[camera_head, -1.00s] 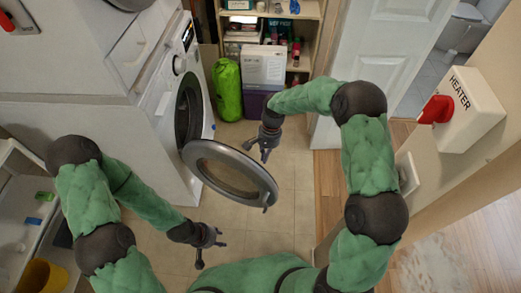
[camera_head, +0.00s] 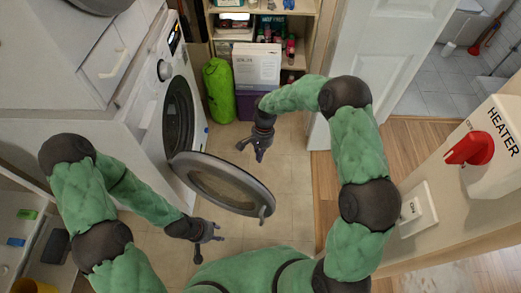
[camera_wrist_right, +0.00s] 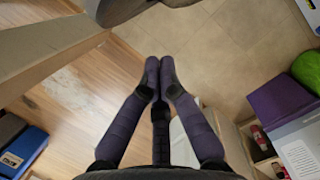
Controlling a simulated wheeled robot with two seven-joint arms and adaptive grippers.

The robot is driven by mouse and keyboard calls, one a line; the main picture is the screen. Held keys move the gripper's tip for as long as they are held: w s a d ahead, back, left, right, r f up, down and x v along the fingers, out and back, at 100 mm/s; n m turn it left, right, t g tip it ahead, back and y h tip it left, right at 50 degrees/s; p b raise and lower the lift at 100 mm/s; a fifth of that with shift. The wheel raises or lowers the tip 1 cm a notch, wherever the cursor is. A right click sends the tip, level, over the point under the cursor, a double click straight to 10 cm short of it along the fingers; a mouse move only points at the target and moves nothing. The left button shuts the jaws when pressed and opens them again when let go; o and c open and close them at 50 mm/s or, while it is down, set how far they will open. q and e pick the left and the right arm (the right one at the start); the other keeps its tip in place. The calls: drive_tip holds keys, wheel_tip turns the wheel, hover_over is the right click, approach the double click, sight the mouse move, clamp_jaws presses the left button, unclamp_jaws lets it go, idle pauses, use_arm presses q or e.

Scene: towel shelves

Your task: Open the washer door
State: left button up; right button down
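The washer (camera_head: 160,118) stands at the left with its dark round opening (camera_head: 178,120) showing. Its round door (camera_head: 222,183), a grey ring with a see-through middle, is swung far out from the opening. My right gripper (camera_head: 249,152) is above and behind the door's far edge in the head view, empty, with its fingers spread and apart from the door. Its fingers also show in the right wrist view (camera_wrist_right: 158,80), with nothing between them. My left gripper (camera_head: 209,248) is open and empty, low in front of the door and apart from it.
A shelf (camera_head: 305,75) with bottles and boxes stands at the back. A green bag (camera_head: 219,92) and a white box (camera_head: 257,65) on a purple one (camera_head: 245,105) stand before it. A heater switch (camera_head: 472,150) is on the right wall. Tiled floor (camera_head: 292,190) is clear right of the door.

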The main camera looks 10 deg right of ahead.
use_arm(q)
wheel_tip(320, 180, down, 2)
drive_tip(key=shift+f+b, duration=0.15)
drive_tip(key=shift+b, duration=0.8)
use_arm(e)
drive_tip(key=s+a+f, duration=0.1)
drive_tip(key=s, duration=0.1)
drive_tip(key=s+a+f, duration=0.1)
drive_tip(key=s+f, duration=0.1)
drive_tip(key=shift+a, duration=0.4)
